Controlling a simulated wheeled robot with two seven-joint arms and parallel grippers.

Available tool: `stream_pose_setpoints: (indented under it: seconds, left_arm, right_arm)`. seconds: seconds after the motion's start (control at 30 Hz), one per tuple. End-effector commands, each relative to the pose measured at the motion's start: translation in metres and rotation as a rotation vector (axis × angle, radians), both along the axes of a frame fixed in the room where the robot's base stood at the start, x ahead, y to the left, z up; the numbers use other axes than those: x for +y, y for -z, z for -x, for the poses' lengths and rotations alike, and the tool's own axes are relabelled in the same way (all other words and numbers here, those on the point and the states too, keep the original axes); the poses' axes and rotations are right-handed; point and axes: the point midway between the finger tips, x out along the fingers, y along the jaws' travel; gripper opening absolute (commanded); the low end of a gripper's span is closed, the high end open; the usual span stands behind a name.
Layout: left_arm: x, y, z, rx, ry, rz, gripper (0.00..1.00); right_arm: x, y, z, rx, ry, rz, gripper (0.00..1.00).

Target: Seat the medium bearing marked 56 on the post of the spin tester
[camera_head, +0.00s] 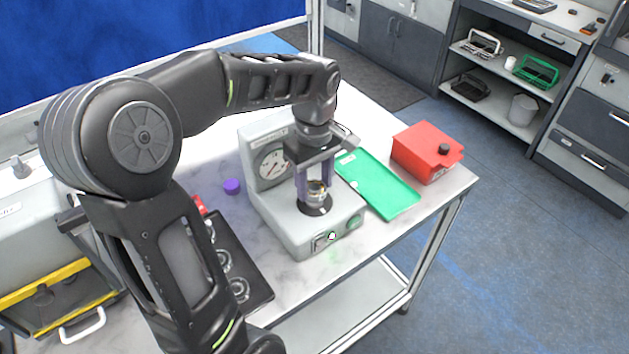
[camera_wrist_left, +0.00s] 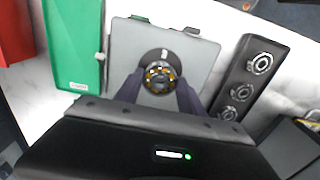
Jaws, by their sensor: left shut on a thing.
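The spin tester (camera_head: 275,215) is a grey machine with a round dial and a flat base carrying a dark disc (camera_head: 316,209). My left gripper (camera_head: 316,188) points straight down over this base. Its fingers are shut on a metal bearing (camera_head: 318,187), which sits right above the disc. In the left wrist view the bearing (camera_wrist_left: 160,76) lies between the fingertips, in line with the dark disc. The post is hidden by the bearing and fingers, so I cannot tell whether the bearing is around it. No marking on the bearing is readable. My right gripper is out of view.
A black rack (camera_head: 258,272) with several bearings lies left of the tester, partly behind my arm. A purple cap (camera_head: 232,186) stands behind it. A green tray (camera_head: 399,200) and a red box (camera_head: 424,153) are at the right. The table's front edge is close to the tester.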

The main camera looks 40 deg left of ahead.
Motion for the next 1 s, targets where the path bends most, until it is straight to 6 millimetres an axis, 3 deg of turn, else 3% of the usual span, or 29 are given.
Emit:
stream_pose_setpoints:
  seconds: [1.0]
  left_arm:
    - [-0.0004,0.0121,-0.0001,-0.001,0.000,0.000,0.00]
  right_arm:
    - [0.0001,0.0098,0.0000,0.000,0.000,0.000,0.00]
